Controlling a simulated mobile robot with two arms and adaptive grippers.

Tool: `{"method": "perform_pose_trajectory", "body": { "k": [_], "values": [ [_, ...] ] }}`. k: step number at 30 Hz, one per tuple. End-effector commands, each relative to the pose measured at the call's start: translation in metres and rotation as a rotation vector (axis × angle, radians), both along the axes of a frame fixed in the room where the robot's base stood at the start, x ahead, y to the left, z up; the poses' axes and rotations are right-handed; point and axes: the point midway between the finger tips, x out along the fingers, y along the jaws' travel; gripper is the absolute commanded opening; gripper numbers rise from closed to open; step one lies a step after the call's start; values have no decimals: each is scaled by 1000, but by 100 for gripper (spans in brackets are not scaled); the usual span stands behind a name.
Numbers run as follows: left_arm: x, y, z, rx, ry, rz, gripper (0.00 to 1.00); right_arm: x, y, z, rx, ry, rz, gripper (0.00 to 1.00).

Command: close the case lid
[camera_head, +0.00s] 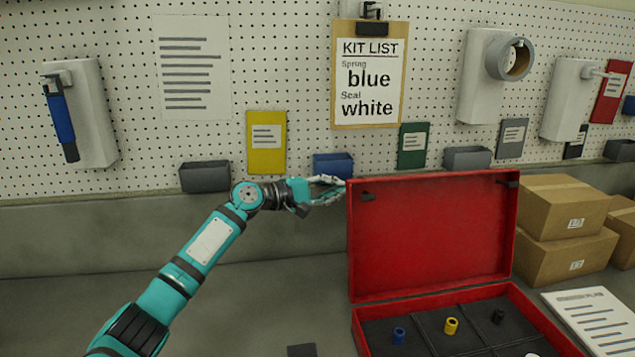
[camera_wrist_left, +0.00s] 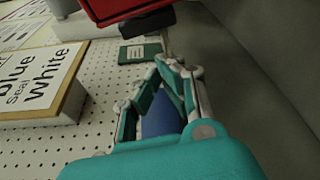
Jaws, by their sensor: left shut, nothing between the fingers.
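The red case (camera_head: 540,322) lies on the bench at the lower right, with its lid (camera_head: 435,240) standing open, about upright. Inside the case are a blue part (camera_head: 399,335), a yellow part (camera_head: 451,326) and a black part (camera_head: 498,316) in dark compartments. My left gripper (camera_head: 340,188) is shut and empty, with its fingertips at the lid's upper left corner. In the left wrist view the gripper (camera_wrist_left: 172,72) shows below a red edge of the lid (camera_wrist_left: 120,8); I cannot tell whether they touch. My right gripper is not in view.
Cardboard boxes (camera_head: 563,208) stand right of the lid, and a printed sheet (camera_head: 598,318) lies right of the case. Behind is a pegboard with a kit list clipboard (camera_head: 369,100) and small bins, one blue (camera_head: 333,165). The bench left of the case is mostly clear.

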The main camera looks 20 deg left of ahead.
Motion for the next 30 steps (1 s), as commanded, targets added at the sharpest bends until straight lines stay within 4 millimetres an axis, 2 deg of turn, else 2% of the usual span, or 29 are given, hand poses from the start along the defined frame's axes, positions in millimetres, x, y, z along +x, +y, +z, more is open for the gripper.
{"method": "perform_pose_trajectory", "body": {
  "k": [1,10,25,30],
  "values": [
    [-8,-1,5,6,-1,0,0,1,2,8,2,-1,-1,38],
    [-29,-16,10,4,0,0,0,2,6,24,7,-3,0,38],
    [-33,-18,9,5,-4,0,0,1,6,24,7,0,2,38],
    [-40,-23,13,23,-33,-1,0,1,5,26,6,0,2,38]
  ]
}}
